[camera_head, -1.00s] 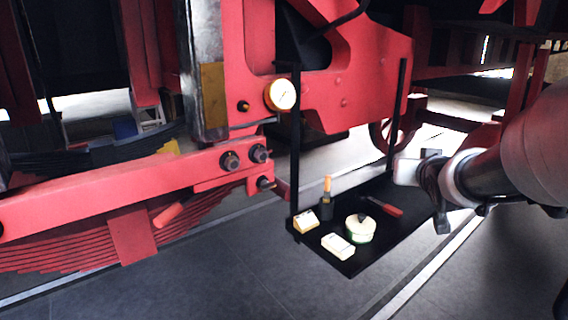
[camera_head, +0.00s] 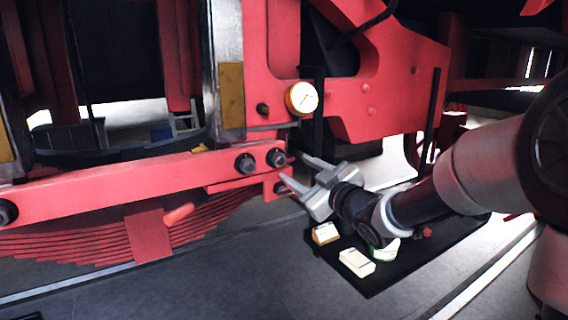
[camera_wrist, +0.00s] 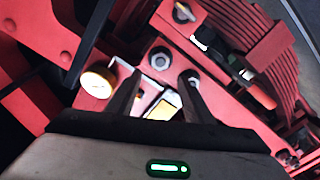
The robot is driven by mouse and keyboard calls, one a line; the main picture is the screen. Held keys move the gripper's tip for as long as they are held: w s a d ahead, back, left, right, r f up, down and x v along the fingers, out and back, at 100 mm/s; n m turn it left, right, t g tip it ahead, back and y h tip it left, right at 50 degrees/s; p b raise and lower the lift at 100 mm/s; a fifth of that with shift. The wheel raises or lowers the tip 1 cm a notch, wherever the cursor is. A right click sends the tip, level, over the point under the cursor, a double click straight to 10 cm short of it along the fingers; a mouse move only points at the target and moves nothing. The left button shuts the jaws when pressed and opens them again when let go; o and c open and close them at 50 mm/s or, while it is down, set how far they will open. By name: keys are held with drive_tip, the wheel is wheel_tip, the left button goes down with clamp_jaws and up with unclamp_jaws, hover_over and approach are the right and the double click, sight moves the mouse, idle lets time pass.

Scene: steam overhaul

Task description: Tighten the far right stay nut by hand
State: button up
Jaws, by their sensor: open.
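Two dark round nuts sit side by side on the red beam (camera_head: 150,182): a left nut (camera_head: 245,163) and a right nut (camera_head: 276,157). Another dark fastener (camera_head: 281,188) is just below the right nut. My gripper (camera_head: 293,168) is open and empty, its two fingers pointing left, close to the right nut and the lower fastener. The wrist view shows my gripper (camera_wrist: 162,77) with a dark nut (camera_wrist: 158,58) just beyond the gap and another nut (camera_wrist: 190,76) by the right fingertip. I cannot tell whether a finger touches either.
A pressure gauge (camera_head: 301,98) is above the nuts. A dark upright post (camera_head: 319,110) stands behind my gripper. A black tray (camera_head: 375,286) below holds a yellow box (camera_head: 325,233), a pale box (camera_head: 357,262) and a tin (camera_head: 384,252). My arm hides the other tray items.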

sight(280, 158)
drive_tip(key=x, duration=0.8)
drive_tip(key=shift+c, duration=0.2)
drive_tip(key=c, duration=1)
